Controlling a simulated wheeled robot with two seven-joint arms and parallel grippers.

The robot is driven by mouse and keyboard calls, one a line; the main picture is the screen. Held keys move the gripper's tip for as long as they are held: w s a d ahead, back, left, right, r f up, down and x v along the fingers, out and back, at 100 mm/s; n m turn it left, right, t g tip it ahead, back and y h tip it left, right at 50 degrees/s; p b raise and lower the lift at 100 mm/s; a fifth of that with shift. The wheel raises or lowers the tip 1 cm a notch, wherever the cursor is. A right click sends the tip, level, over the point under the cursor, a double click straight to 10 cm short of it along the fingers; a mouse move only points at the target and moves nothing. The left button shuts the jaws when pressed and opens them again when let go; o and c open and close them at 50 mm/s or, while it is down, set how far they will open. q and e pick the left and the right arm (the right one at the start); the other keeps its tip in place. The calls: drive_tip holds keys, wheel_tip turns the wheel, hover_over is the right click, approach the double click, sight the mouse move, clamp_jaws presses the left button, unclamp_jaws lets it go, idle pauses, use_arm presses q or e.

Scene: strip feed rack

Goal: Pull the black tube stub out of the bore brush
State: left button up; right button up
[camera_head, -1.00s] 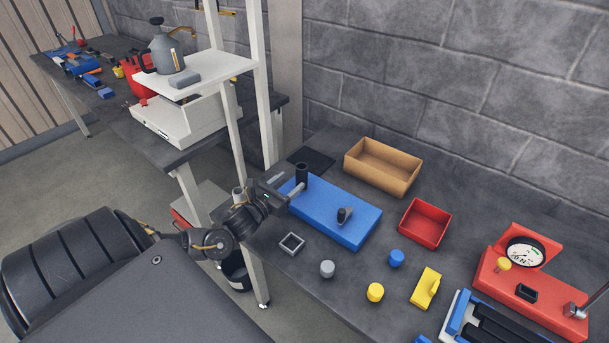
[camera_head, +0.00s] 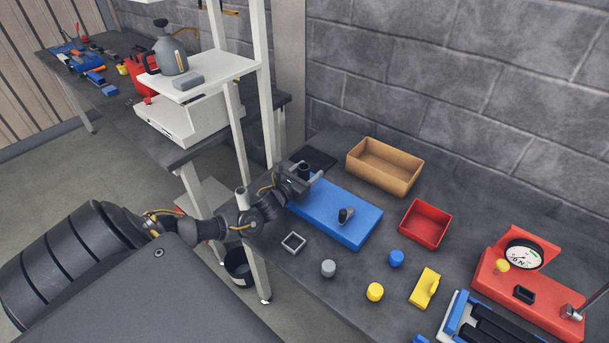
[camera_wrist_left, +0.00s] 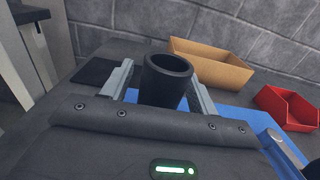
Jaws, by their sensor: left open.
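The black tube stub (camera_head: 304,167) stands upright at the left end of the blue block (camera_head: 338,221). In the left wrist view the tube stub (camera_wrist_left: 166,82) shows its open round top. My left gripper (camera_head: 306,180) is open at the stub. In the left wrist view one finger of the left gripper (camera_wrist_left: 160,80) is on each side of the stub; I cannot tell whether either touches it. I cannot make out the bore brush; the stub's lower part is hidden by the gripper. My right gripper is not in view.
A cardboard box (camera_head: 386,181) and a red bin (camera_head: 425,239) are behind and right. A square grey frame (camera_head: 293,242) and several coloured knobs lie in front. A white shelf post (camera_head: 256,253) stands close to my arm.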

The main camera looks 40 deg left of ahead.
use_arm(q)
clamp_jaws()
drive_tip(key=shift+r, duration=0.1)
idle(0.3)
